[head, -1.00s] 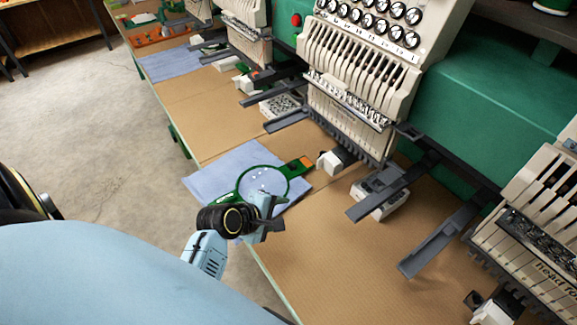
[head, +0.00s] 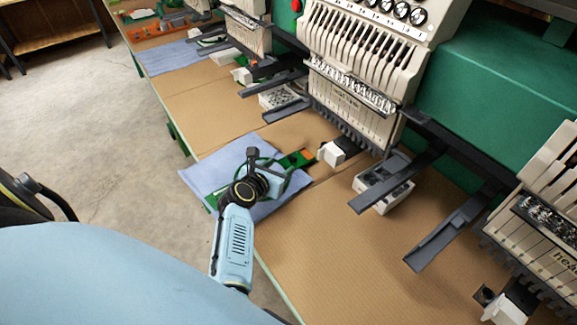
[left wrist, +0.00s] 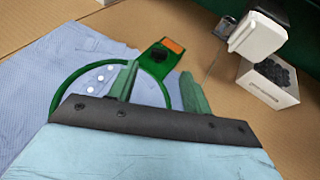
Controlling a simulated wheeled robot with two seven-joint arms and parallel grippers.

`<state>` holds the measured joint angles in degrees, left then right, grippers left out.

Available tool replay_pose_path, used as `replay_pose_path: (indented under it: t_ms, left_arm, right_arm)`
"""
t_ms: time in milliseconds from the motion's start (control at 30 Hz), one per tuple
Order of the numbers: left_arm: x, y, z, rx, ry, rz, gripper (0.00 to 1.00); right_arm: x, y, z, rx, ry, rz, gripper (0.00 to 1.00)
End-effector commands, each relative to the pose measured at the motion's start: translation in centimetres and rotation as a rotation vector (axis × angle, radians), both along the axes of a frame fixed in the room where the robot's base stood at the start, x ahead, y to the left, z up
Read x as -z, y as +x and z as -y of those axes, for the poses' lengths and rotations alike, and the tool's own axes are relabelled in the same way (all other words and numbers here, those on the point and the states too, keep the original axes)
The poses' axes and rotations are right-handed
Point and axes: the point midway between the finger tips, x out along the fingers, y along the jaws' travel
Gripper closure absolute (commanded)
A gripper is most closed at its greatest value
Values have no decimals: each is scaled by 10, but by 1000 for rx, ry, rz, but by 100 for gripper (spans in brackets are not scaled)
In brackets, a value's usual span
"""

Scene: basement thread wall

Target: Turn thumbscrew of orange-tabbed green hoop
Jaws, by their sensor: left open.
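The green hoop (left wrist: 62,88) lies on blue cloth, its ring partly hidden by my gripper; in the head view its bracket (head: 293,160) sticks out to the right. The orange tab (left wrist: 173,45) is at the bracket's end and also shows in the head view (head: 306,154). The dark thumbscrew (left wrist: 158,53) sits on the bracket just inside the tab. My left gripper (left wrist: 158,82) is open and empty, over the hoop, its two fingers pointing toward the bracket with the thumbscrew between their lines and beyond their tips. It also shows in the head view (head: 265,165). My right gripper is not in view.
Blue cloth (head: 200,176) lies under the hoop at the brown table's (head: 300,255) edge. Several white dots (left wrist: 100,78) show inside the ring. A white block (head: 333,153) and a white box of dark pieces (head: 380,186) stand to the right, under embroidery heads (head: 350,80) with projecting grey arms (head: 445,232).

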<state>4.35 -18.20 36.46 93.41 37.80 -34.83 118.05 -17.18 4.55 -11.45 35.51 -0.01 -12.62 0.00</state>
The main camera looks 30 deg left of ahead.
Motion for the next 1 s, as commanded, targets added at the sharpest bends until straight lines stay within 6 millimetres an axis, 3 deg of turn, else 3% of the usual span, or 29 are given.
replay_pose_path:
  t_ms: [33,400,633,967,1000]
  left_arm:
    - [7,8,-1,0,1,3,51]
    - [24,51,-5,2,2,1,51]
    - [26,62,-6,2,1,0,51]
    - [26,63,-6,1,3,-1,51]
    - [26,63,-6,1,3,-1,56]
  right_arm:
    - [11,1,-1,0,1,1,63]
    - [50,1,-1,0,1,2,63]
    - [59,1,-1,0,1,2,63]
    - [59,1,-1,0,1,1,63]
    - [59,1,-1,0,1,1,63]
